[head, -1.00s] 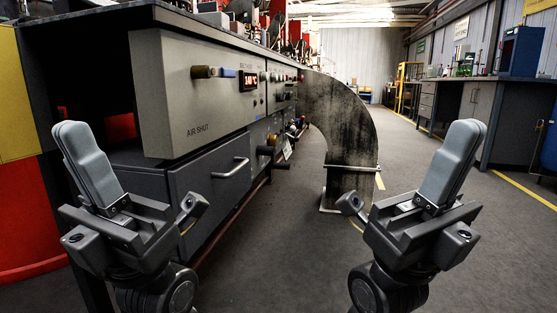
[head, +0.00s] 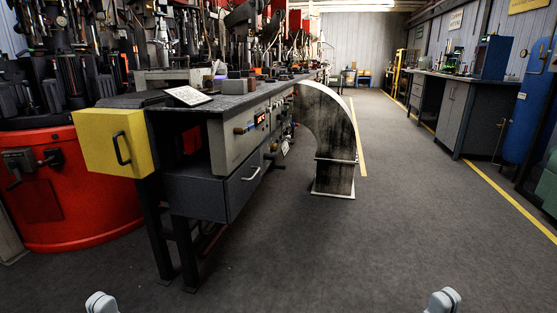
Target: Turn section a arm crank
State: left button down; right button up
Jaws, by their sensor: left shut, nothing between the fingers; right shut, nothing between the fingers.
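A dark box (head: 18,160) with a crank-like handle (head: 14,182) sits on the side of a red round machine (head: 85,215) at the left of the head view. A second dark lever (head: 50,159) sticks out just right of it. I see no readable label for section a, so I cannot tell which part is its arm crank. Only the tip of my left gripper (head: 101,302) shows at the bottom edge, and the tip of my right gripper (head: 443,301) shows further right. Both are shut, empty and far from the crank-like handle.
A yellow drawer box (head: 112,143) with a black handle juts out at the end of a dark workbench (head: 195,108). A grey control unit (head: 228,145) and a curved duct (head: 335,125) stand along it. Grey floor (head: 330,250) is clear in front and right.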

aim_at(266, 157)
jog(key=z, duration=0.5)
jog(key=k, duration=0.65)
jog(key=z, duration=0.5)
jog(key=i, duration=1.8)
jog(key=u, duration=1.55)
jog(key=i, duration=0.7)
jog(key=u, duration=0.85)
jog(key=i, duration=0.5)
jog(key=z, duration=0.05)
